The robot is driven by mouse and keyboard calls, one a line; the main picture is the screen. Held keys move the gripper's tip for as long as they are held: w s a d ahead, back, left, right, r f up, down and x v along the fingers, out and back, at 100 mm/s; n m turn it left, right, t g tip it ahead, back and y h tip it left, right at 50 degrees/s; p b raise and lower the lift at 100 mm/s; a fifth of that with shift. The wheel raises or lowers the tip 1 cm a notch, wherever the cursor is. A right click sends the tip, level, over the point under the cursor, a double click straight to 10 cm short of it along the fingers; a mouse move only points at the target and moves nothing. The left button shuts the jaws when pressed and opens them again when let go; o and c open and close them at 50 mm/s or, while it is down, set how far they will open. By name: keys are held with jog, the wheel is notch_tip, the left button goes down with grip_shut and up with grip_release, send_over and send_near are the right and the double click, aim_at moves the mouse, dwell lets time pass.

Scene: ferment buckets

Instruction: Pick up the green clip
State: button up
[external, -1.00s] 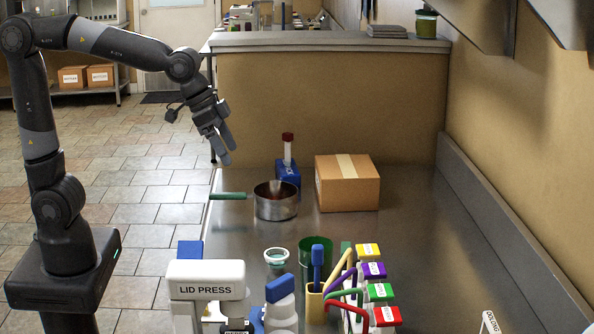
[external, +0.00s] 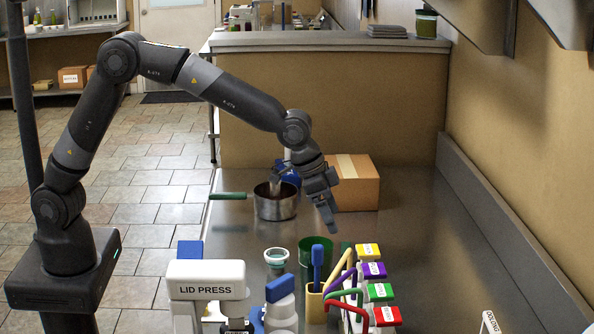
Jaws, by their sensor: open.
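A green block with a white label (external: 380,291) stands in a row of coloured, labelled pieces at the front right of the steel counter, between a purple one and a red one. A green bent bar (external: 345,293) shows beside it; I cannot tell if the two are one clip. My gripper (external: 331,222) points down above the counter, in front of the cardboard box and behind the row. It is open, with nothing seen between its fingers, and is well apart from the green piece.
A yellow holder with a blue-handled tool (external: 317,263) and a dark green cup (external: 316,250) stand left of the row. A saucepan (external: 276,203), a cardboard box (external: 357,185) and a lid press (external: 206,279) are also on the counter. The counter's right side is mostly clear.

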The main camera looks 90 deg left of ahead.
aim_at(344, 248)
jog(key=x, duration=1)
jog(key=shift+s+a, duration=0.15)
jog(key=c, duration=1)
